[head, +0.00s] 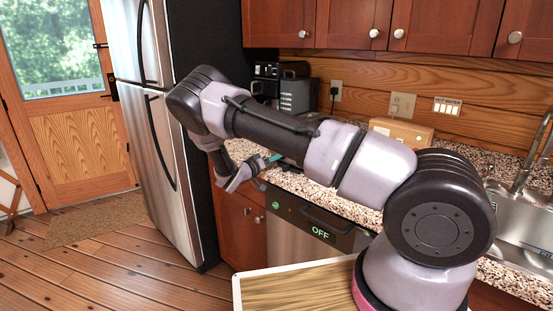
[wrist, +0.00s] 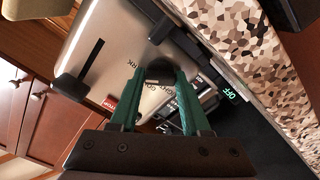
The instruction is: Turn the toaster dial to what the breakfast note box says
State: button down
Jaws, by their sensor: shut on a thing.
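The toaster (wrist: 115,45) fills the upper left of the wrist view as a silver body with a black lever (wrist: 72,86) and partly readable markings, one ending in "RK". Its round dark dial (wrist: 168,60) is at the tips of my gripper (wrist: 162,75). The teal fingers are shut on the dial from both sides; its pointer setting cannot be read. In the head view my gripper (head: 272,160) is at the counter's front edge, and my arm hides much of the area behind it. A tan box (head: 403,132) stands on the counter at the wall; no note is readable on it.
A dishwasher (head: 318,232) showing a green "OFF" is under the speckled counter (head: 300,184). A grey vented appliance (head: 297,96) stands at the back. The fridge (head: 160,130) is at left, the sink (head: 520,225) at right.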

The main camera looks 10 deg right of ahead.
jog(key=shift+f, duration=0.1)
dwell(0.4)
jog(key=c, duration=0.7)
grip_release()
jog(key=v, duration=1.1)
jog(key=shift+d, duration=0.1)
